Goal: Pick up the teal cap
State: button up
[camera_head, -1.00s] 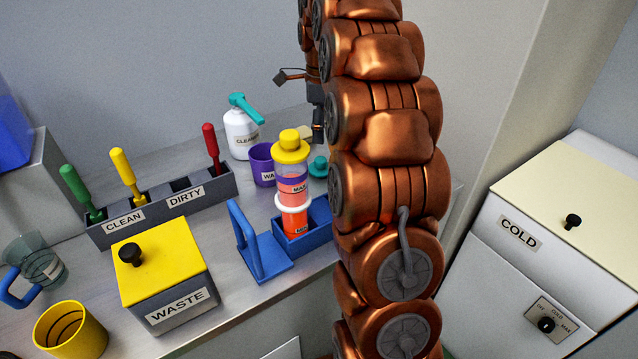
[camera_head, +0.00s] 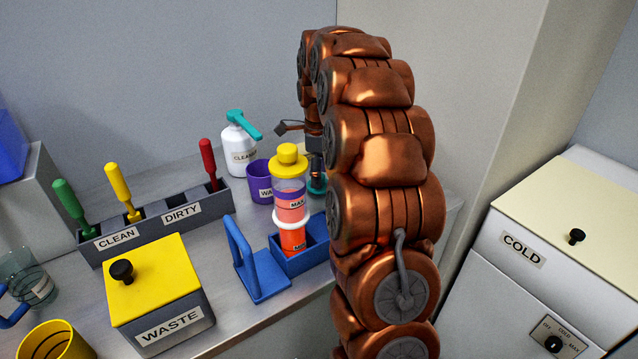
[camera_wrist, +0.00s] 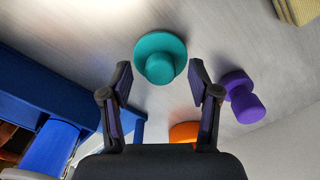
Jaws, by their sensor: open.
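The teal cap (camera_wrist: 160,50) is a round disc with a smaller raised knob, lying on the grey worktop. In the wrist view it sits just beyond and between the fingertips of my gripper (camera_wrist: 161,74), which is open and empty. In the head view the teal cap (camera_head: 317,187) is partly covered by my gripper (camera_head: 316,168), which points down just above it. I cannot tell the exact gap between fingertips and cap.
A purple cap (camera_wrist: 242,98) lies right of the right finger, with an orange piece (camera_wrist: 184,132) near that finger. A blue holder (camera_head: 290,264) carries a yellow-topped bottle (camera_head: 290,185). A purple cup (camera_head: 260,182) and white cleaner bottle (camera_head: 239,147) stand left of my gripper.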

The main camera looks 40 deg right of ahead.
jog(key=shift+f, duration=0.7)
jog(key=c, duration=1)
jog(key=shift+c, duration=0.2)
